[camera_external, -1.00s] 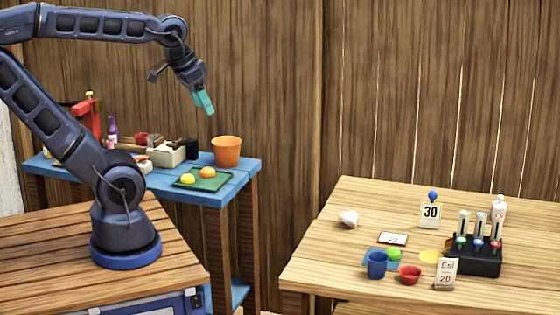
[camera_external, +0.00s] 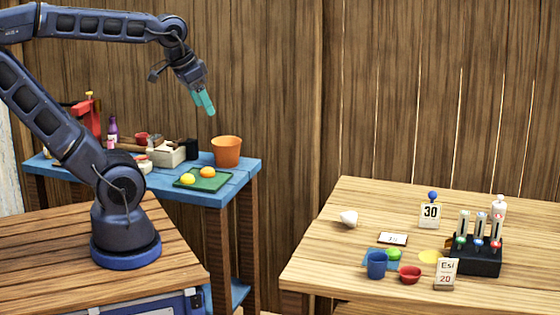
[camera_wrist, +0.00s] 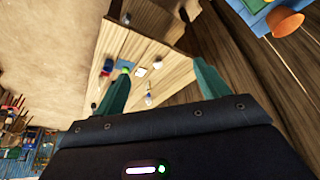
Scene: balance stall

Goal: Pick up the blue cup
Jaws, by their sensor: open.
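The blue cup (camera_external: 376,265) stands upright on the right-hand wooden table, at the front left corner of a blue mat (camera_external: 378,250). I cannot tell whether it rests on the mat or just in front of it. My gripper (camera_external: 205,102) is open and empty, high in the air, far to the left of the cup and above the blue bench. In the wrist view the two teal fingers of my gripper (camera_wrist: 162,66) are spread apart, with the table small and distant beyond them. The cup is too small to pick out surely there.
A red bowl (camera_external: 410,275) stands close right of the cup, a green ball (camera_external: 394,254) just behind. An orange pot (camera_external: 227,151) stands on the blue bench (camera_external: 235,172).

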